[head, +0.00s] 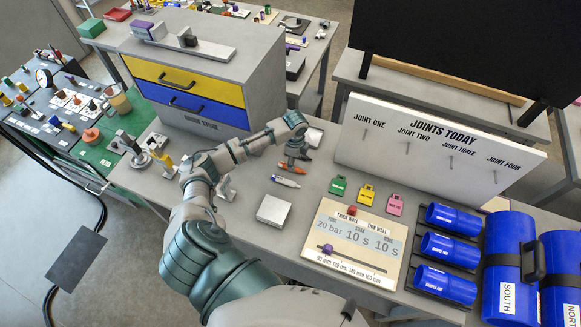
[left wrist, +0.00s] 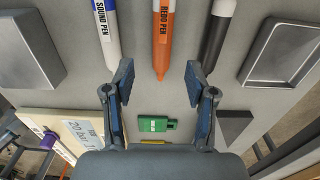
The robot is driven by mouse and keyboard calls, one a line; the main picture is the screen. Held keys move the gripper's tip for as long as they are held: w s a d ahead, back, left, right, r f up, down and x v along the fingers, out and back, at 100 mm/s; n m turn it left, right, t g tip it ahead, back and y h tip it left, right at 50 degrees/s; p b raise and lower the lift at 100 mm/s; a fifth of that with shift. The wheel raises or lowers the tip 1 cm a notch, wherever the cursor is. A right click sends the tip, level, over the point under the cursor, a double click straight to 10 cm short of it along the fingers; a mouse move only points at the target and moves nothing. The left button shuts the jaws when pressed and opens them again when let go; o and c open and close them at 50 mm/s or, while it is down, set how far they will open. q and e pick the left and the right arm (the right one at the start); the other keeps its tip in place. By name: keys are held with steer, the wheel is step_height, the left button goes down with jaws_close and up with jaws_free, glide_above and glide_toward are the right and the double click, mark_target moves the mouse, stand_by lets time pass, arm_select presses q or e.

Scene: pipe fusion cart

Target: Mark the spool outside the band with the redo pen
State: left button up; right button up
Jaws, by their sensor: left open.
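The orange redo pen (left wrist: 163,38) lies on the grey bench and points between the fingers of my left gripper (left wrist: 158,82) in the left wrist view. The gripper is open and empty, with its fingertips on either side of the pen's line. In the head view my left gripper (head: 294,153) hangs over the pens and partly hides the redo pen (head: 293,167). The sound pen (left wrist: 107,32), white and blue, lies to its left and a black-and-white pen (left wrist: 217,35) to its right. My right gripper is not visible.
Blue cylinders (head: 446,250) and larger blue pipes (head: 510,262) lie at the right. Green, yellow and pink tags (head: 367,193) lie before the upright "Joints Today" board (head: 440,150). A settings board (head: 352,245) and a drawer cabinet (head: 190,85) flank the pens.

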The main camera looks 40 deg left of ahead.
arm_select(q)
step_height(320, 180, down, 5)
steer(key=shift+w+a+r, duration=0.1)
steer(key=shift+w, duration=0.05)
steer(key=c, duration=1)
